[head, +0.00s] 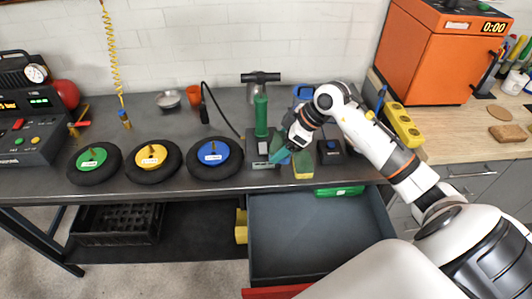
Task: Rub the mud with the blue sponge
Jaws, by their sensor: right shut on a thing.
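My right gripper (286,147) reaches over the middle of the dark workbench from the right. It is shut on a small blue sponge (279,156), held low beside the green-handled tool (261,118) with a grey base. Whether the sponge touches the bench or the tool is too small to tell. A yellow and green sponge (303,167) lies just right of it near the bench's front edge. I cannot make out any mud; the arm and gripper hide part of the bench. My left gripper is not in view.
Three black wheels with green (92,159), yellow (151,157) and blue (214,153) hubs lie on the left of the workbench (150,112). A drawer (310,235) stands open below. A dark box (330,152) and a yellow power strip (403,125) are on the right.

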